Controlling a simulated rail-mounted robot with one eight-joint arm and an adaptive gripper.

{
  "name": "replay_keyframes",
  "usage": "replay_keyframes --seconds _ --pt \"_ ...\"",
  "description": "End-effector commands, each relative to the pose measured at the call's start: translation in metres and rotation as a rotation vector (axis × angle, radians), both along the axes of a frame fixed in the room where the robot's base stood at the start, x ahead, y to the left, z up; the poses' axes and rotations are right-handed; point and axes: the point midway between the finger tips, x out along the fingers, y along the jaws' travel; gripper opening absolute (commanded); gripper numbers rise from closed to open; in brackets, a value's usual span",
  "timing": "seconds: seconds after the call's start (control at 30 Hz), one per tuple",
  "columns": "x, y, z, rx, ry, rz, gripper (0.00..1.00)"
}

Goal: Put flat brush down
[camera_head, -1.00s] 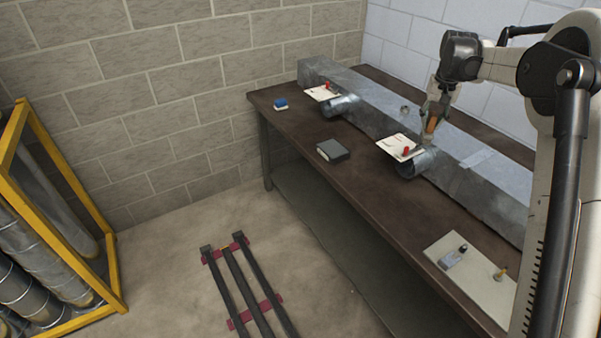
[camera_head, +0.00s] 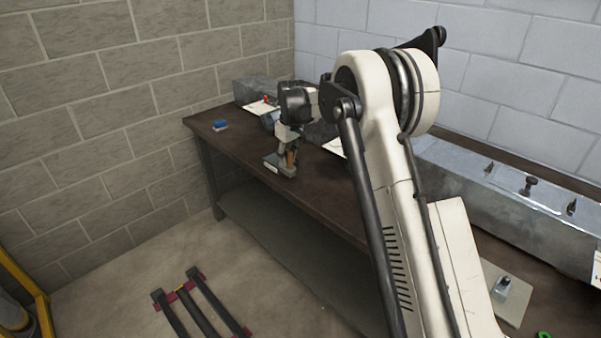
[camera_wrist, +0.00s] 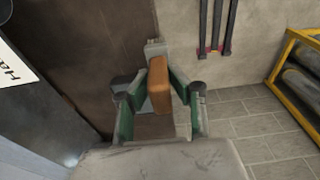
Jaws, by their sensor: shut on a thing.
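My gripper (camera_head: 287,158) is low over the front part of the dark brown table (camera_head: 318,188), near its left end. In the wrist view my gripper (camera_wrist: 160,100) is shut on the flat brush, whose orange-brown handle (camera_wrist: 159,85) lies between the green-sided fingers. In the head view the brush (camera_head: 291,158) is a small brown piece at the fingertips.
A blue block (camera_head: 220,125) lies at the table's left end. A long metal duct (camera_head: 480,185) runs along the back, with white cards near it. A pale board (camera_head: 512,290) lies at right. A yellow-framed rack (camera_wrist: 290,65) and dark rails (camera_head: 190,300) are on the floor.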

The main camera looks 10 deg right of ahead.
Motion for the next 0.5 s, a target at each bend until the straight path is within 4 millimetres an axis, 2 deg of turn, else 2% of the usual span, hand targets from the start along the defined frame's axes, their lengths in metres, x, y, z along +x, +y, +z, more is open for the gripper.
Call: replay_keyframes --seconds 0.1,0.3,0.5 --pt "0.016 -0.02 -0.014 0.0 0.0 -0.003 0.0" --pt "0.036 -0.046 -0.034 0.0 0.0 -0.002 0.0" --pt "0.043 -0.055 -0.042 0.0 0.0 -0.001 0.0"
